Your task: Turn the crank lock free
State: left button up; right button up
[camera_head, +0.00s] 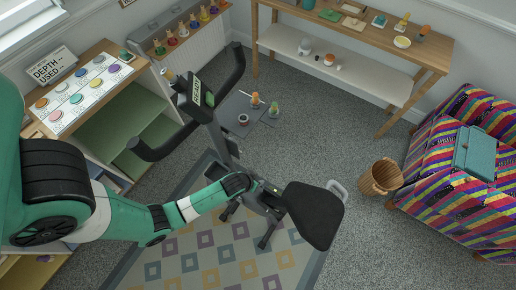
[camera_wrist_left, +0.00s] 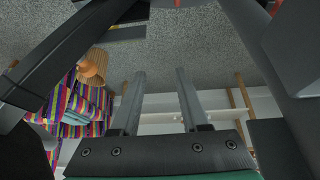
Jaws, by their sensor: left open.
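The black exercise bike (camera_head: 222,150) stands in the middle of the head view, with its handlebars at the upper left and its seat (camera_head: 313,213) at the lower right. My left arm crosses low over the bike's frame. My left gripper (camera_head: 262,190) is beside the frame, just left of the seat, and its fingertips are hard to make out there. In the left wrist view, its two fingers (camera_wrist_left: 160,74) are apart with nothing visible between them. Dark bike bars frame that view. I cannot make out the crank lock clearly in either view. My right gripper is not in view.
A wicker basket (camera_head: 381,177) and a striped armchair (camera_head: 450,190) stand at the right. A shelf table (camera_head: 345,66) is along the back wall. A craft cabinet (camera_head: 120,140) is at the left. Carpet between bike and basket is clear.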

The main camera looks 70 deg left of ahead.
pick_arm(q)
jog(key=s+f+g+b, duration=0.1)
jog(key=s+f+b, duration=0.1)
jog(key=s+f, duration=0.5)
jog(key=b+x, duration=0.6)
jog(key=x, duration=0.1)
jog(key=b+x, duration=0.3)
jog(key=shift+w+d+f, duration=0.25)
jog(key=shift+w, duration=0.05)
jog(key=shift+w+a+f+b, duration=0.15)
jog(key=shift+w+f+b, duration=0.05)
jog(key=shift+f+b, duration=0.15)
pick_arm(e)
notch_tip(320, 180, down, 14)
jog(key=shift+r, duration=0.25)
pick_arm(q)
jog(key=shift+c, duration=0.2)
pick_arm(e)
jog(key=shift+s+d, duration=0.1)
pick_arm(q)
grip_shut()
